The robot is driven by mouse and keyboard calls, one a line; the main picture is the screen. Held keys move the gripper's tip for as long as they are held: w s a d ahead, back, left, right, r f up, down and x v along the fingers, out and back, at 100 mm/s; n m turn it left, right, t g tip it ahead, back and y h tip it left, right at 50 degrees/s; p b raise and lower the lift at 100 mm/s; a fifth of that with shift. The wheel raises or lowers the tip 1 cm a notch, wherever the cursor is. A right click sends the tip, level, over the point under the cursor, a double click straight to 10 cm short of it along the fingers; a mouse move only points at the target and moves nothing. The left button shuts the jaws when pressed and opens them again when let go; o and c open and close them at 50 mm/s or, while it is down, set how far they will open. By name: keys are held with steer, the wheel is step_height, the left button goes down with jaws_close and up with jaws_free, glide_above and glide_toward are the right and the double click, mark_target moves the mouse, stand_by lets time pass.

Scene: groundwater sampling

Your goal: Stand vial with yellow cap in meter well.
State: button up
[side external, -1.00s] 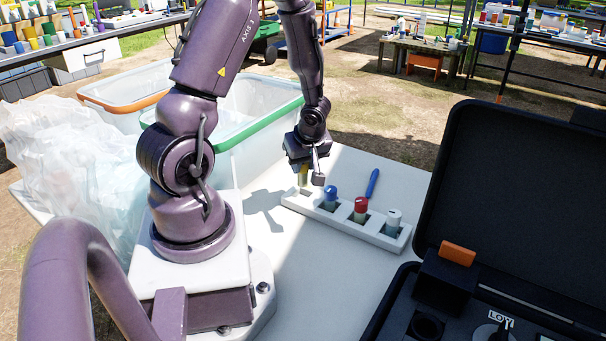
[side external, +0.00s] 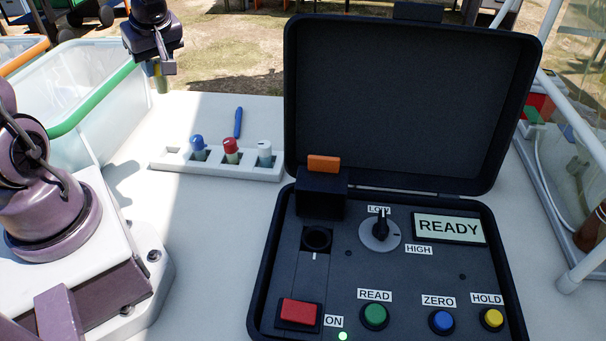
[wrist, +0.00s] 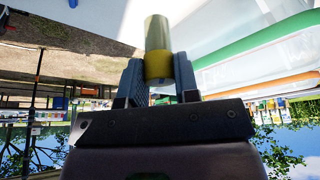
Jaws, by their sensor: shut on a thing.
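My gripper (side external: 157,68) is at the upper left in the side view, raised above the far left part of the white table. It is shut on the vial with the yellow cap (wrist: 158,66), which shows between both fingers in the wrist view. The vial also shows below the fingers in the side view (side external: 162,85).
A white rack (side external: 172,158) holds vials with blue (side external: 197,143), red (side external: 231,146) and white (side external: 265,149) caps; its left slot is empty. A blue pen (side external: 238,122) lies behind it. The raised meter lid (side external: 395,95) and green-rimmed bin (side external: 95,100) stand tall. The display reads READY.

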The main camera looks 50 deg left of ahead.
steer(key=w+d+m+t, duration=0.2)
steer(key=w+d+m, duration=0.25)
steer(key=d, duration=0.75)
steer(key=s+d+m+h, duration=0.15)
steer(key=d+m, duration=0.25)
steer(key=d, duration=1.2)
steer(key=shift+s+d+f+n, duration=0.7)
steer(key=shift+s+d, duration=1.9)
steer(key=shift+s, duration=1.05)
steer(key=shift+t+y, duration=0.3)
steer(key=shift+y, duration=0.05)
steer(key=shift+w+d+f, duration=1.1)
steer(key=shift+w+f, duration=0.95)
steer(key=shift+f, duration=0.1)
steer(key=shift+w+d+f, duration=1.1)
steer(key=shift+w+f, duration=0.95)
steer(key=shift+f, duration=0.15)
steer(key=shift+w+d+f, duration=1.1)
steer(key=shift+w+f, duration=0.95)
steer(key=shift+f, duration=0.1)
steer(key=shift+f, duration=0.1)
